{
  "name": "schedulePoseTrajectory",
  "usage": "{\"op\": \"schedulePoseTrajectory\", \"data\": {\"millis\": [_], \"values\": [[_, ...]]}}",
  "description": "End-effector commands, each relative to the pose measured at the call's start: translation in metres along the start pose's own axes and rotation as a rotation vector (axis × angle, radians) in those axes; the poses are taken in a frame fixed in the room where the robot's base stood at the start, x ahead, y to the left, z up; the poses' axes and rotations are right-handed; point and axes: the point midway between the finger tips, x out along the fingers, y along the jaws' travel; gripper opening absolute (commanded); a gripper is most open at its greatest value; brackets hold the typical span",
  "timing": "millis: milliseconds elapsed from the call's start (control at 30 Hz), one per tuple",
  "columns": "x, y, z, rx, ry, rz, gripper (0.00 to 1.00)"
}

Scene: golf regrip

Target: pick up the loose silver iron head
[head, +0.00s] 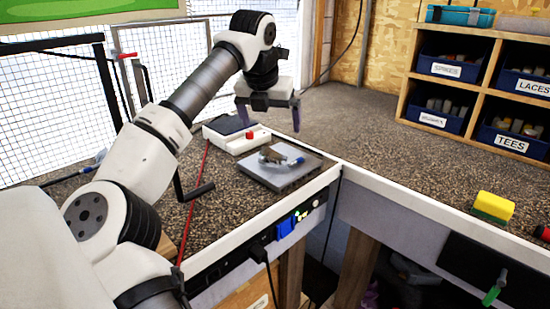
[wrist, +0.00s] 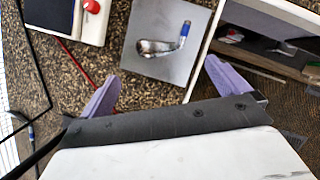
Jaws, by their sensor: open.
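The loose silver iron head (wrist: 160,46) lies on a flat grey plate (wrist: 141,68) in the wrist view, with a blue band on its short neck pointing to the upper right. In the head view the iron head (head: 272,155) lies on the same plate (head: 284,180) near the bench's front edge. My gripper (head: 268,120) is above and slightly behind the plate, pointing down. Its purple fingers (wrist: 160,90) are spread wide and hold nothing. The iron head is apart from both fingers, beyond them in the wrist view.
A white device with a red knob (head: 236,136) stands on the bench left of the plate. A red cord (head: 196,196) runs by it. Wire mesh (head: 165,62) is behind. A cubby shelf with labelled bins (head: 490,90) stands at right. A yellow sponge (head: 493,206) lies on the right bench.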

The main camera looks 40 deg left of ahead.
Motion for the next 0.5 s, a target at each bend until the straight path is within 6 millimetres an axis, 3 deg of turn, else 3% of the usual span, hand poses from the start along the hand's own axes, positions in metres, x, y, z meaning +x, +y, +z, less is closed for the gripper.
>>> {"op": "schedulePoseTrajectory", "data": {"millis": [200, 500], "values": [[0.044, -0.002, 0.0, 0.003, 0.002, -0.007, 1.0], [0.07, -0.003, 0.0, 0.004, -0.001, -0.007, 1.0]]}}
